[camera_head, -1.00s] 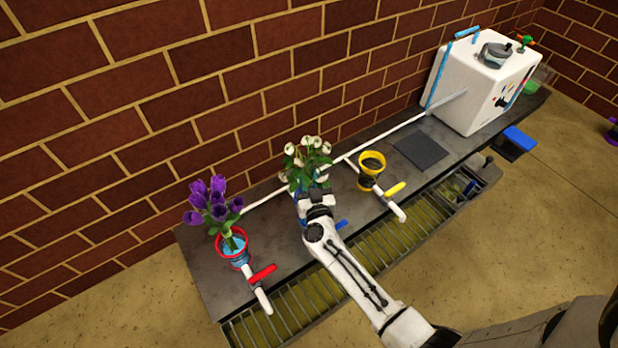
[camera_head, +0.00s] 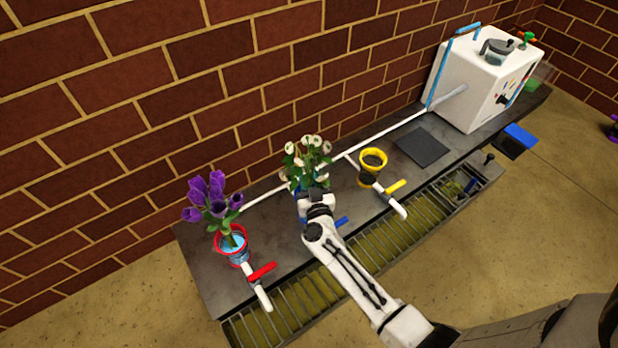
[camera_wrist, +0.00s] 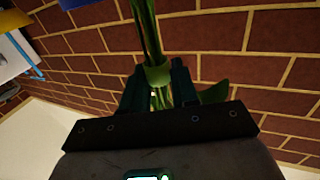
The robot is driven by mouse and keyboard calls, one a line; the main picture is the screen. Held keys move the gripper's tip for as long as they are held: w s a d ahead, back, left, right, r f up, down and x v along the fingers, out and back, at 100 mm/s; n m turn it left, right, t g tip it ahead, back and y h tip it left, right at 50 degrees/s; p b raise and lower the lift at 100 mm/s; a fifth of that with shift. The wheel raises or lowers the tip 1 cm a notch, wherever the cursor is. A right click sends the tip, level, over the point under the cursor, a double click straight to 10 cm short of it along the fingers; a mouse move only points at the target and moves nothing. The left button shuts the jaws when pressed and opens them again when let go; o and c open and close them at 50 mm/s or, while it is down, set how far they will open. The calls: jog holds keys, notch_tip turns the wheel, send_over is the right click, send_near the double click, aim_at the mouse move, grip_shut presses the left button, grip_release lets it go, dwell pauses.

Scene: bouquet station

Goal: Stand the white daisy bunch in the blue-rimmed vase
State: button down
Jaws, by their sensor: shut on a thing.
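The white daisy bunch (camera_head: 307,158) stands upright with green leaves and pale blooms in the head view. My gripper (camera_wrist: 160,85) is shut on its green stems (camera_wrist: 147,30) in the wrist view. In the head view my gripper (camera_head: 316,198) is right below the blooms. The blue-rimmed vase (camera_head: 298,191) shows only as a bit of blue behind my gripper. I cannot tell whether the stem ends are inside it. A blue edge (camera_wrist: 75,3) shows at the top of the wrist view, beside the stems.
A red-rimmed vase (camera_head: 230,254) with purple tulips (camera_head: 211,198) stands to the left. An empty yellow-rimmed vase (camera_head: 373,160) stands to the right. Red, blue and yellow taps line the counter's front. A dark mat (camera_head: 422,147) and a white machine (camera_head: 480,85) are farther right. A brick wall is behind.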

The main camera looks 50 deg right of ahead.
jog(key=shift+f, duration=0.35)
dwell(0.4)
jog(key=c, duration=0.8)
grip_release()
jog(key=p+v, duration=0.3)
jog(key=v, duration=0.7)
jog(key=shift+s+a+p, duration=0.25)
jog(key=shift+s+p, duration=0.05)
jog(key=shift+p, duration=0.05)
